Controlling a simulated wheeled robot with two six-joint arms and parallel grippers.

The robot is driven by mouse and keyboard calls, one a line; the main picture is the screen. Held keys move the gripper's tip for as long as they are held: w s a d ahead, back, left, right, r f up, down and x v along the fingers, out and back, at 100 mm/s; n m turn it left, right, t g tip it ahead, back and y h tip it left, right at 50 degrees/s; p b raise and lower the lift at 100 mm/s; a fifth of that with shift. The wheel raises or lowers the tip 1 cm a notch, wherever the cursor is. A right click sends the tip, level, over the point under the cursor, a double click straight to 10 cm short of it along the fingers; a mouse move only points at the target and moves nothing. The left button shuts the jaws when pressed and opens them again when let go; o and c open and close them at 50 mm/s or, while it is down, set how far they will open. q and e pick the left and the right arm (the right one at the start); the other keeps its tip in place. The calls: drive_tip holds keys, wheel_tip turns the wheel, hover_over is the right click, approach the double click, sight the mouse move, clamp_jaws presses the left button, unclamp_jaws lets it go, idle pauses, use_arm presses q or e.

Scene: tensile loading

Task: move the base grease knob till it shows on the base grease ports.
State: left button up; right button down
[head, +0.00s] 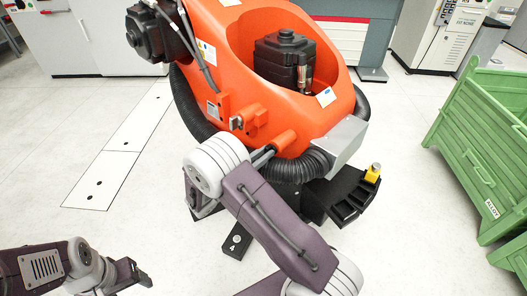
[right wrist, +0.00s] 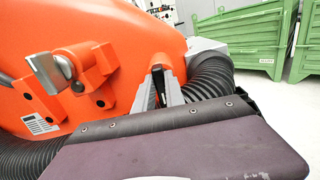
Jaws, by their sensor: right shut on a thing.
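The orange machine base fills the middle of the head view. A short orange cylinder (head: 284,141) sticks out low on its front and seems to be the base grease knob; its orange end also shows in the right wrist view (right wrist: 155,64). My right gripper (head: 264,153) is at this cylinder, its two grey fingers (right wrist: 159,88) shut around a part that they mostly hide. Left of it is an orange bracket with a metal piece (head: 239,122), larger in the right wrist view (right wrist: 58,76); I cannot tell if it is the grease ports. My left gripper (head: 133,273) is low at left, away from the machine, its jaw state unclear.
Black ribbed hose (head: 297,166) and a grey box (head: 343,139) lie close right of my right gripper. A black tray (head: 341,203) carries a yellow item (head: 373,173). A green crate (head: 484,150) stands at the right.

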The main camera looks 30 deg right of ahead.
drive_tip(key=m, duration=0.4)
drive_tip(key=shift+s+m, duration=0.15)
drive_tip(key=shift+m, duration=0.15)
drive_tip(key=shift+s+f+m, duration=0.1)
drive_tip(key=shift+f+m, duration=0.05)
drive_tip(key=shift+m, duration=2.15)
drive_tip(key=c, duration=1.4)
unclamp_jaws()
drive_tip(key=p+v, duration=0.3)
drive_tip(key=v, duration=0.6)
